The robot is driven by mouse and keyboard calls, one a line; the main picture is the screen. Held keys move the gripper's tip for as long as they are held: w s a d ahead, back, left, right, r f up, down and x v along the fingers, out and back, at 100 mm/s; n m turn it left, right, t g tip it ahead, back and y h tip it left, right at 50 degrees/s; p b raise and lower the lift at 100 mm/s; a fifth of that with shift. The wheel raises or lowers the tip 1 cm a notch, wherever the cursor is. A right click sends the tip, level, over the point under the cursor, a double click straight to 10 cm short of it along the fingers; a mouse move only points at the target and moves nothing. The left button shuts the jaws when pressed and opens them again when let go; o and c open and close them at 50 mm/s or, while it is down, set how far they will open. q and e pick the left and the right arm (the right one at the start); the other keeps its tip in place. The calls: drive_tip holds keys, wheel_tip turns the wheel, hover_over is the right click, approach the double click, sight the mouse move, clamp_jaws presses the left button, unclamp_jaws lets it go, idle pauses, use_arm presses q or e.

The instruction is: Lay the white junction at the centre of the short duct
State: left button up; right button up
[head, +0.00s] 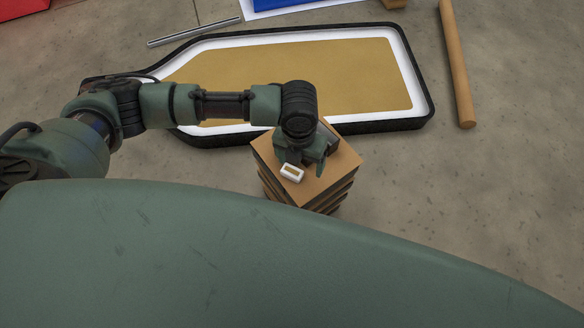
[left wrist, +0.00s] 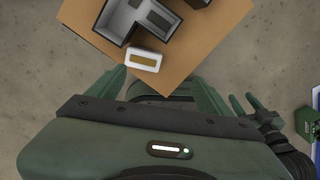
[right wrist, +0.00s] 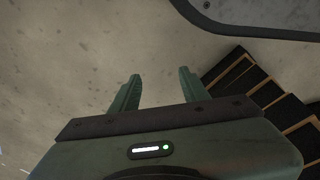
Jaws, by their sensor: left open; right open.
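The white junction (head: 291,173), a small white block with a tan inset, lies near the edge of a brown-topped stack. It also shows in the left wrist view (left wrist: 152,53), close beside a grey, walled, angular piece (left wrist: 122,20). I cannot tell for sure whether that piece is the short duct. My left gripper (head: 303,163) is open and empty over the stack; in the left wrist view the junction lies just beyond its fingertips (left wrist: 160,76). In the head view this gripper partly hides the grey piece. My right gripper (right wrist: 160,75) is open and empty, over the floor.
The stack (head: 345,161) has layered sides, seen also in the right wrist view (right wrist: 243,75). Behind it lies a large black-rimmed sign tray (head: 428,110) with a tan panel. A wooden rod (head: 456,65) and a metal bar (head: 195,32) lie on the bare concrete floor.

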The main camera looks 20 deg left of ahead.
sight(292, 171)
use_arm(q)
drive_tip(key=shift+w+a+m+y, duration=0.3)
drive_tip(key=shift+a+m, duration=0.1)
drive_tip(key=shift+a, duration=0.35)
drive_tip(key=shift+a+f, duration=0.25)
drive_tip(key=f, duration=0.2)
drive_tip(key=f+b, duration=0.1)
drive_tip(key=f, duration=0.1)
drive_tip(key=f+b, duration=0.1)
drive_tip(key=f, duration=0.1)
drive_tip(key=shift+a+f, duration=0.25)
drive_tip(key=shift+f, duration=0.3)
drive_tip(key=c, duration=1.6)
use_arm(e)
wheel_tip(292, 171, up, 6)
drive_tip(key=w, duration=0.2)
drive_tip(key=shift+w+a, duration=0.2)
use_arm(q)
drive_tip(key=shift+r, duration=0.1)
